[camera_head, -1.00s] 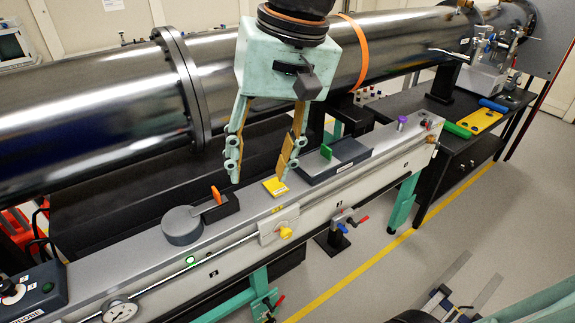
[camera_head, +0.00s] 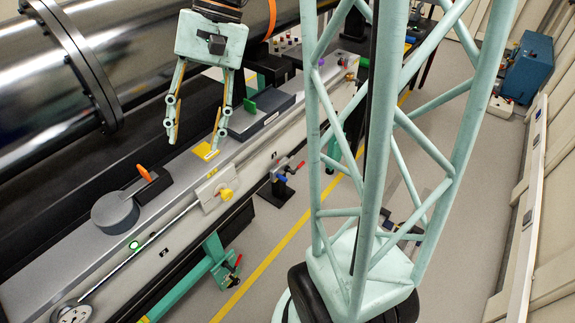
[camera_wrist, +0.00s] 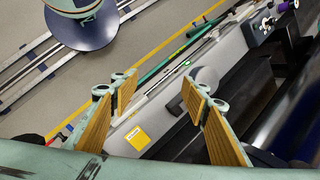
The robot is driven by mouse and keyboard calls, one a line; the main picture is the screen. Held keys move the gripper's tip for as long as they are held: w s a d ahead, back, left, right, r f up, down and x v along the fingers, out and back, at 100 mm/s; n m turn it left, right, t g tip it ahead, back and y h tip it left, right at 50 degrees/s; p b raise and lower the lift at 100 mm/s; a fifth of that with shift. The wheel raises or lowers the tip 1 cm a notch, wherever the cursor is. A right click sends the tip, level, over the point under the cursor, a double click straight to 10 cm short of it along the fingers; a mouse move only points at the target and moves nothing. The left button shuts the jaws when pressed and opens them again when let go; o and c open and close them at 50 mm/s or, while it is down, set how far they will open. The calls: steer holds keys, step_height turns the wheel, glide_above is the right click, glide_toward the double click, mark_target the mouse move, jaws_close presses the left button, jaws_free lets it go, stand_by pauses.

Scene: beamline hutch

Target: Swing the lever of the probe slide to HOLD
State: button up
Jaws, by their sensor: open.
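An orange lever (camera_head: 145,173) stands tilted on a dark block beside a round grey housing (camera_head: 115,212) on the bench. A green lever (camera_head: 249,106) stands on another dark block (camera_head: 262,117) further along. I cannot read a HOLD mark or tell which lever belongs to the probe slide. My gripper (camera_head: 191,143) is open and empty above the bench, between the two levers and over a yellow plate (camera_head: 206,151). The wrist view shows the yellow plate (camera_wrist: 137,138) between the open fingers and the grey housing (camera_wrist: 206,77) beyond them. The orange lever is not clear there.
A yellow knob (camera_head: 226,195) sticks out of the bench front, with a thin rod leading to a dial gauge (camera_head: 74,314). A pale green lattice mast (camera_head: 385,130) fills the centre right.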

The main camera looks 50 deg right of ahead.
steer(key=w+d+f+m+t+y, duration=0.1)
steer(key=w+d+f+m+y, duration=0.15)
steer(key=d+f, duration=0.35)
steer(key=w+d+f+m+t+y, duration=0.1)
steer(key=w+d+f+m+y, duration=0.1)
steer(key=d+f+m, duration=0.3)
steer(key=m+t+h+b, duration=0.3)
steer(key=m+t+h, duration=0.7)
steer(key=m+t, duration=0.75)
glide_toward(302, 165)
steer(key=s+m, duration=0.1)
steer(key=s+r+g, duration=0.1)
steer(key=s+r+m+g, duration=0.1)
steer(key=shift+s+m, duration=0.25)
steer(key=shift+m, duration=0.05)
steer(key=shift+w, duration=0.15)
steer(key=shift+w+b, duration=0.85)
steer(key=shift+w, duration=5.9)
steer(key=shift+c, duration=0.5)
steer(key=c, duration=1.1)
